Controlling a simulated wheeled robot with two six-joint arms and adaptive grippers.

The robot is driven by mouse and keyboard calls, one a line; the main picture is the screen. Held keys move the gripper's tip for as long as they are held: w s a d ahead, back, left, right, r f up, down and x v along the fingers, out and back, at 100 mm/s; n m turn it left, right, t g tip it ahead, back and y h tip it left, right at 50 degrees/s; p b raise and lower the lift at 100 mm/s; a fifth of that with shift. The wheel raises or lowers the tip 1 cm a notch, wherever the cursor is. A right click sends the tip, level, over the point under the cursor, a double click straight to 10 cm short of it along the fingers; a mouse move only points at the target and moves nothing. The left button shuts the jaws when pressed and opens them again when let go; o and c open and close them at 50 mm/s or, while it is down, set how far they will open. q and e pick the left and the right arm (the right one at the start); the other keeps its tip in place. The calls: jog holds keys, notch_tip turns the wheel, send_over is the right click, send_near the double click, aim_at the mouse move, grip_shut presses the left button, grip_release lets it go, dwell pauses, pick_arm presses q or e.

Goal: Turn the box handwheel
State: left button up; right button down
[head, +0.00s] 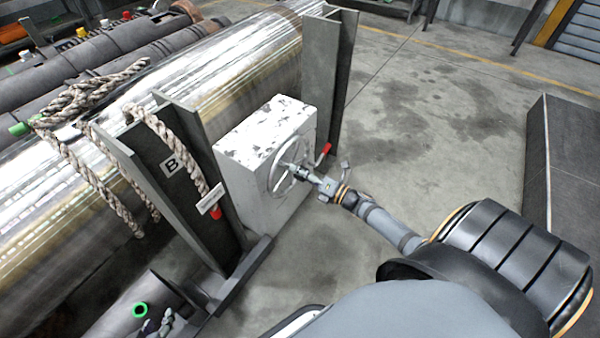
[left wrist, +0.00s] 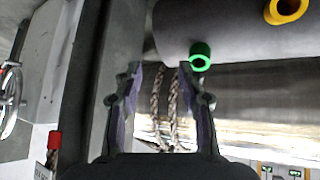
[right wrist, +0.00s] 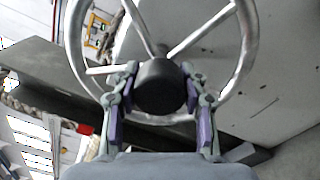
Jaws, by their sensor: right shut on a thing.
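The box handwheel (head: 283,178) is a silver spoked wheel on the front of a worn white box (head: 250,150). In the right wrist view the wheel's rim (right wrist: 243,50) and spokes surround a dark round hub (right wrist: 160,85). My right gripper (head: 303,173) is at the wheel, its fingers on both sides of the hub; it also shows in the right wrist view (right wrist: 160,108). It is shut on the wheel; the exact contact is hard to see. My left gripper (head: 163,323) is low at the left, away from the wheel. Its fingers (left wrist: 158,105) are wide apart, empty.
A shiny metal barrel (head: 240,65) lies behind dark steel posts. A knotted rope (head: 110,195) hangs over it. A green ring (head: 140,310) is near my left gripper.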

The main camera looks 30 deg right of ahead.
jog(key=c, duration=0.7)
grip_release()
jog(key=v, duration=1.2)
